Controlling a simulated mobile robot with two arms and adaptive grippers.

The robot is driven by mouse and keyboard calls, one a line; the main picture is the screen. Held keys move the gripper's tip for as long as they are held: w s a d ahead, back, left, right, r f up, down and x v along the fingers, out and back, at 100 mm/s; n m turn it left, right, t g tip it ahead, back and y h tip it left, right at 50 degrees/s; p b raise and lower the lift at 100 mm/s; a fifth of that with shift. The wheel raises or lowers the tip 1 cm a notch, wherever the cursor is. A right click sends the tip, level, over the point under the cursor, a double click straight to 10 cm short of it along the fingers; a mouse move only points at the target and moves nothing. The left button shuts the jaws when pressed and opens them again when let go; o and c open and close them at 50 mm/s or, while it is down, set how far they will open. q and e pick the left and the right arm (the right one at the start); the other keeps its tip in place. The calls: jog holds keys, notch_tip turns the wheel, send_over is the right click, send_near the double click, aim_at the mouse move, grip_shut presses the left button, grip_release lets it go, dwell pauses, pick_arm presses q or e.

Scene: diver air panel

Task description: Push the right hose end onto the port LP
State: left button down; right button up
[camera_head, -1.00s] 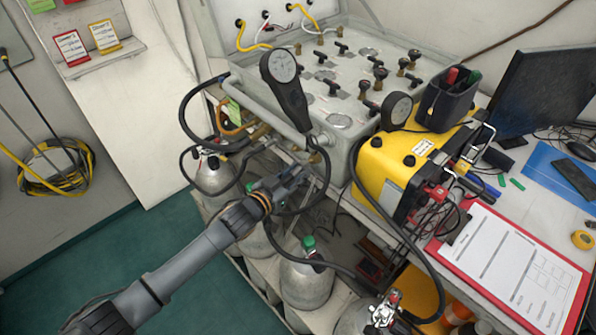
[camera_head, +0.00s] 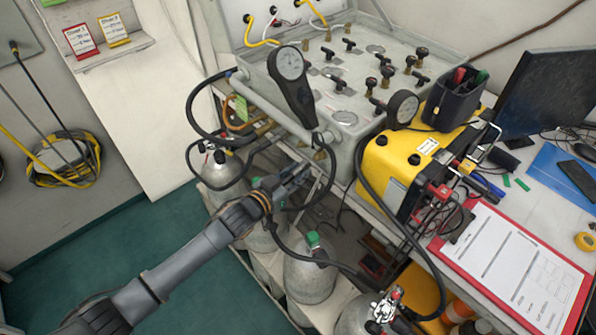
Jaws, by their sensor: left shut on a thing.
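My left gripper (camera_head: 297,177) is in front of the panel's front face, below the black gauge (camera_head: 293,75). It is shut on a black hose end, which is mostly hidden by the fingers. A black hose (camera_head: 333,185) curves near the gripper, below the panel's front edge. The grey air panel (camera_head: 300,107) stands on the bench with valves and gauges on its top. Brass fittings (camera_head: 262,125) show along its front; I cannot read which port is LP. I cannot tell whether the held end touches a port. My right gripper is not in view.
Black hoses loop at the panel's left. The green floor at left is clear.

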aim_at(283, 183)
pick_arm(q)
jog(key=shift+r, duration=0.1)
jog(key=shift+s+a+p, duration=1.2)
jog(key=shift+s+a, duration=0.55)
jog(key=shift+s, duration=0.05)
